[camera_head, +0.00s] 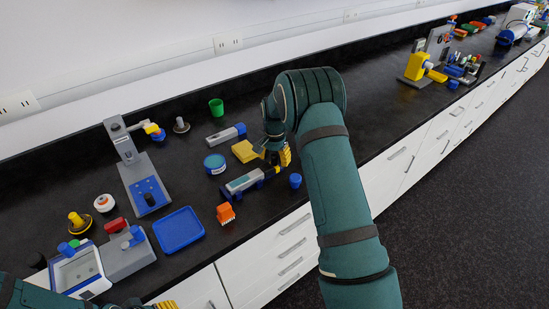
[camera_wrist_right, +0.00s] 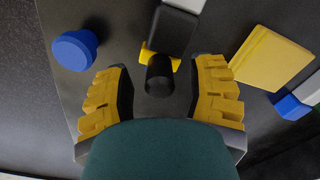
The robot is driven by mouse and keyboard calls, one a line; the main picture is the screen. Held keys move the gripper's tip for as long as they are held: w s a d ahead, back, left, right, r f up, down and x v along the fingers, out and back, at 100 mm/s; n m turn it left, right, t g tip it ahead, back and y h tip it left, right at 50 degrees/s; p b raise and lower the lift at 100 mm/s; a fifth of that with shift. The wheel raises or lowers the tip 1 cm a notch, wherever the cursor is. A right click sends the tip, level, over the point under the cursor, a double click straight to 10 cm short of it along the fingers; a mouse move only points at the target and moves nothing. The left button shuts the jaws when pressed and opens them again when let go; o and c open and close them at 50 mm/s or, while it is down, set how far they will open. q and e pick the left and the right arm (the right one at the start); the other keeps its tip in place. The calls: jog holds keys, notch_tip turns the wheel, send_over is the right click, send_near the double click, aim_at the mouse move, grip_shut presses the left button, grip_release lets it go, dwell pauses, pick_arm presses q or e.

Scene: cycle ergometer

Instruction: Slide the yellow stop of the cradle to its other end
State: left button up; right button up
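The yellow stop (camera_wrist_right: 149,57) shows in the right wrist view as a thin yellow piece between a dark grey block (camera_wrist_right: 175,30) and a short black cylinder (camera_wrist_right: 160,76). In the head view a grey bar with blue supports (camera_head: 243,181), which seems to be the cradle, lies left of my right gripper. My right gripper (camera_wrist_right: 162,95) is open, its ridged yellow fingers on either side of the black cylinder with gaps. In the head view it (camera_head: 282,160) partly hides the cradle's right end. My left gripper (camera_head: 166,304) shows only a yellow bit at the bottom edge.
A blue cup (camera_wrist_right: 75,50) stands left of the gripper in the wrist view, and a yellow block (camera_wrist_right: 270,58) lies right. An orange piece (camera_head: 225,213) and a blue tray (camera_head: 178,230) lie left of the cradle. The counter's front edge is close.

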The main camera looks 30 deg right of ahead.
grip_shut()
jog(key=shift+w+d, duration=0.1)
jog(key=shift+d, duration=1.4)
jog(key=shift+r, duration=0.1)
jog(key=shift+c, duration=0.4)
grip_release()
jog(key=shift+o, duration=0.5)
jog(key=shift+d, duration=0.15)
